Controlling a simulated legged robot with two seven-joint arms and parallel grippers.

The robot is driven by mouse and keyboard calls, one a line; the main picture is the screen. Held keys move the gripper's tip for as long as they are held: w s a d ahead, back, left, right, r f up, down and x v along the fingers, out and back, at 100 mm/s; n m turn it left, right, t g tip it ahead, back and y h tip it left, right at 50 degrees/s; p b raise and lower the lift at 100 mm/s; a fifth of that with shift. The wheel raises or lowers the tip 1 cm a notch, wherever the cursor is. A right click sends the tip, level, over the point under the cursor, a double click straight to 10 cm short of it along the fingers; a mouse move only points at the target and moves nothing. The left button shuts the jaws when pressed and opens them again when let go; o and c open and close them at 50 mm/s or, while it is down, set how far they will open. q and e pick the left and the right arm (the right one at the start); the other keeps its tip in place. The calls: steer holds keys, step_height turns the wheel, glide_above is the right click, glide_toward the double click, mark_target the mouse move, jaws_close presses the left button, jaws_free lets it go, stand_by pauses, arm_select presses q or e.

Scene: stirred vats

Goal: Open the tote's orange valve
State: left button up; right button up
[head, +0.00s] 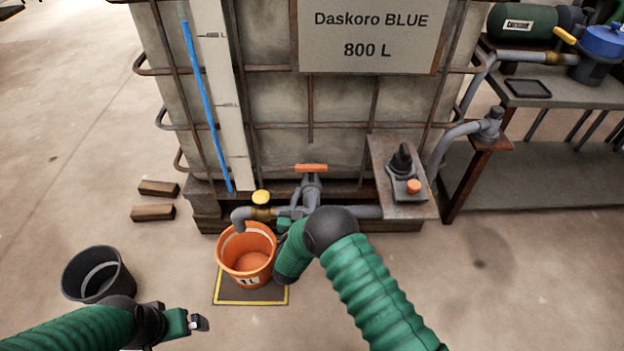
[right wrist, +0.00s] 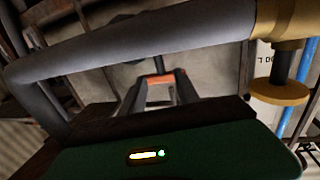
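The tote (head: 275,100) is a pale caged tank labelled "Daskoro BLUE 800 L". Its orange valve handle (head: 311,168) lies left to right on top of a grey valve stem at the tote's low front. My right gripper (head: 287,222) is low in front of the valve, its fingers mostly hidden by pipework and its own hand. In the right wrist view, my right gripper's dark fingers (right wrist: 160,92) stand apart, with the orange handle (right wrist: 162,78) seen between them; contact is unclear. My left gripper (head: 201,322) is at the lower left, away from the tote, its finger gap unclear.
An orange bucket (head: 230,262) stands under the outlet spout on a yellow-edged mat. A yellow knob (head: 261,197) sits on the pipe. A black bucket (head: 85,262) is left. A bracket plate (head: 385,165) with a black knob is right of the valve. Open floor lies around.

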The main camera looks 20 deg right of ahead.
mark_target(311, 177)
steer(key=b+x, duration=0.4)
steer(key=x, duration=0.5)
steer(key=shift+w+d+f, duration=0.1)
steer(key=shift+d+f, duration=0.05)
steer(key=shift+f, duration=0.05)
steer(key=shift+w+d+r, duration=0.1)
steer(key=shift+w+r, duration=0.05)
steer(key=shift+w, duration=0.2)
jaws_close()
